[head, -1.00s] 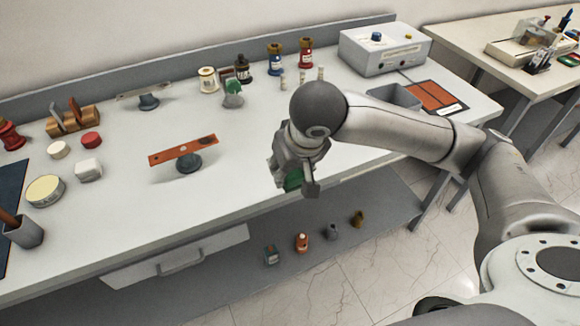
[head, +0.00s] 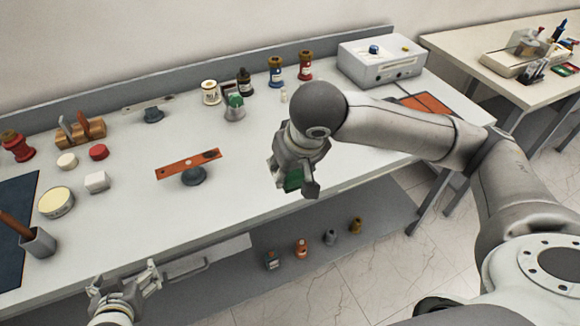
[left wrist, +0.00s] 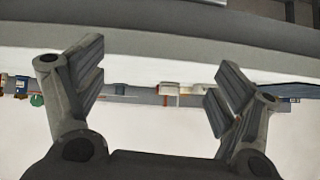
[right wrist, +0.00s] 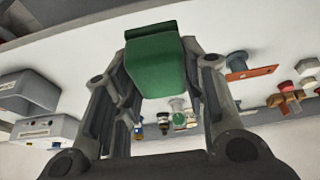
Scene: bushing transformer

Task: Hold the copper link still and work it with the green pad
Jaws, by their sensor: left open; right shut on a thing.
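The copper link (head: 188,164) is a flat orange-brown bar with holes. It rests on a dark round stand (head: 194,176) near the middle of the bench. The green pad (right wrist: 156,64) is gripped in my right gripper (head: 296,184), which is to the right of the link and apart from it. In the right wrist view the pad sits between both fingers, and the link (right wrist: 252,76) shows beyond. My left gripper (head: 124,280) is open and empty at the bench's front edge, below and left of the link. In the left wrist view its fingers (left wrist: 150,95) are spread apart.
A round tin (head: 56,203), a white block (head: 96,182) and a red-lidded pot (head: 98,152) stand left of the link. Several bottles, a green-topped item (head: 235,104) and a grey box (head: 380,62) stand behind. The bench around the link is clear.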

